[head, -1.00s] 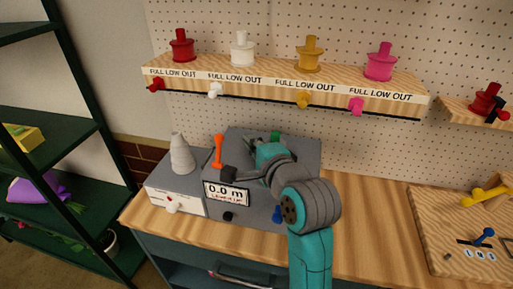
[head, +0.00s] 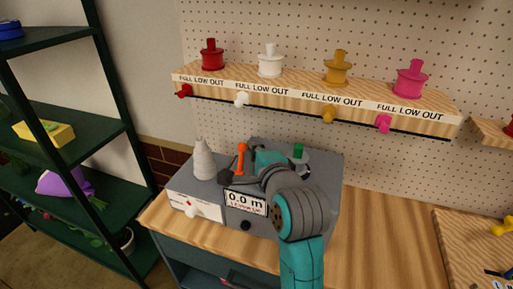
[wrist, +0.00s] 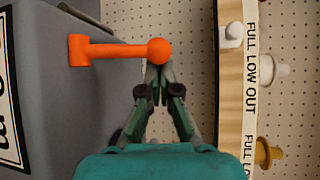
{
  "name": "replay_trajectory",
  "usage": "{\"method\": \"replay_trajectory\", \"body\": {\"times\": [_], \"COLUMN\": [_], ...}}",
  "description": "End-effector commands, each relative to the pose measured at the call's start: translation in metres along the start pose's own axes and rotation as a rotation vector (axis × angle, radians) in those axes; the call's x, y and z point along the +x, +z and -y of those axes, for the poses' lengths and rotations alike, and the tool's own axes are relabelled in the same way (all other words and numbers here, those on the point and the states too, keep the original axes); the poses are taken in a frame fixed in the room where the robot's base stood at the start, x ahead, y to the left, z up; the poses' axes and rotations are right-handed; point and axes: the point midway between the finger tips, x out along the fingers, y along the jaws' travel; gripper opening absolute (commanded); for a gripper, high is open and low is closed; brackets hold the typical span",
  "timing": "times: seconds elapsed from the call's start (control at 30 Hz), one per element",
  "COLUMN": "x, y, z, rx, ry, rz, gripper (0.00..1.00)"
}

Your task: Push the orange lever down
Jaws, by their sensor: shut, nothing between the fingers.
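The orange lever (head: 241,158) stands upright on the grey machine (head: 329,172), with a ball at its top. In the wrist view the orange lever (wrist: 110,50) lies across the upper left, its ball end at the fingertips. My gripper (wrist: 160,72) is shut and empty. Its tips are at the ball, seemingly touching or very close; I cannot tell which. In the head view my arm hides part of the lever's surroundings and the fingertips. The display (head: 246,202) reads 0.0 m, with small text below it.
A white cone (head: 204,160) stands left of the lever. A green part (head: 298,151) stands on the machine to the right. A shelf (head: 330,93) with several coloured spools runs along the pegboard behind.

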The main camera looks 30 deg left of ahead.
Motion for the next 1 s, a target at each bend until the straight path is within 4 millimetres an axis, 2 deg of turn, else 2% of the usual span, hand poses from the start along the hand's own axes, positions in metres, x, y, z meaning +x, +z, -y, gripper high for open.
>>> {"method": "replay_trajectory", "body": {"times": [0.67,1.0], "x": [-0.005,-0.013], "y": [0.004,0.011], "z": [0.001,0.001], "rx": [-0.056,-0.155], "ry": [-0.072,-0.200], "rz": [0.001,0.001], "gripper": [0.00,0.00]}}
